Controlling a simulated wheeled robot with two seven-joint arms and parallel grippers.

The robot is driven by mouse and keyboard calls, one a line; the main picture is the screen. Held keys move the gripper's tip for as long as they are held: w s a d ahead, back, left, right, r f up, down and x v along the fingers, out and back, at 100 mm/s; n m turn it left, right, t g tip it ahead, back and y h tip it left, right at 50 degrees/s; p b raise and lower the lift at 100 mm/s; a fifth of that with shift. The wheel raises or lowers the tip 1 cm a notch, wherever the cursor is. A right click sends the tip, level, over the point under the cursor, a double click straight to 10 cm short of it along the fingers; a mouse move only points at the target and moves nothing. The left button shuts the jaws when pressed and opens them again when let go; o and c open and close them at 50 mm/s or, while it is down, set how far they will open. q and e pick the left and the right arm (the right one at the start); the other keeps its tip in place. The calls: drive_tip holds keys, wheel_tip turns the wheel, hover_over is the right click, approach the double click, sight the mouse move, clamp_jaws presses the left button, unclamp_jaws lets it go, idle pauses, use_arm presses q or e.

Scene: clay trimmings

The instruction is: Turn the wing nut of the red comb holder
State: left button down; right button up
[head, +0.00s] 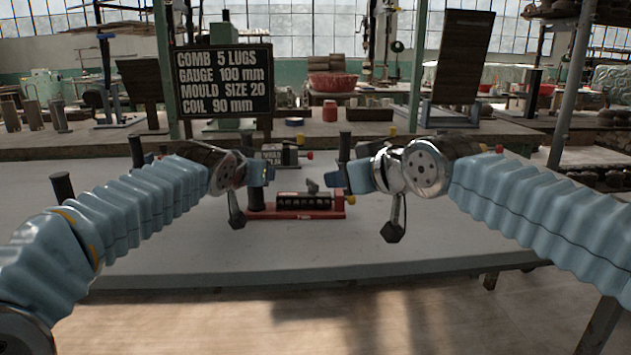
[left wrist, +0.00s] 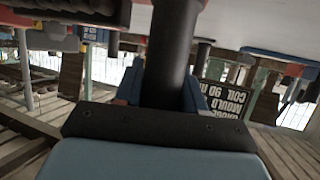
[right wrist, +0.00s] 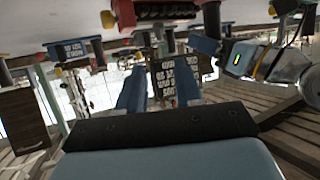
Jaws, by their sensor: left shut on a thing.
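The red comb holder (head: 325,214) stands on the grey table in front of me, with a dark slotted comb (head: 303,200) along it. A small grey piece (head: 312,186) sticks up on top; I cannot tell whether it is the wing nut. A yellow-tipped red end (head: 351,200) shows at its right. My left gripper (head: 263,174) is shut on the black upright post (head: 256,197) at the holder's left end; the post fills the jaws in the left wrist view (left wrist: 168,60). My right gripper (head: 338,177) is open and empty, above the holder's right end; the holder also shows in the right wrist view (right wrist: 165,12).
A grey block (head: 275,154) with a red knob stands behind the holder. Other black posts (head: 136,152) stand on the table at left. A lettered board (head: 224,82) is at back left. The table front (head: 300,255) is clear.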

sight(314, 181)
drive_tip(key=x, duration=1.1)
drive_tip(key=shift+a, duration=0.1)
clamp_jaws()
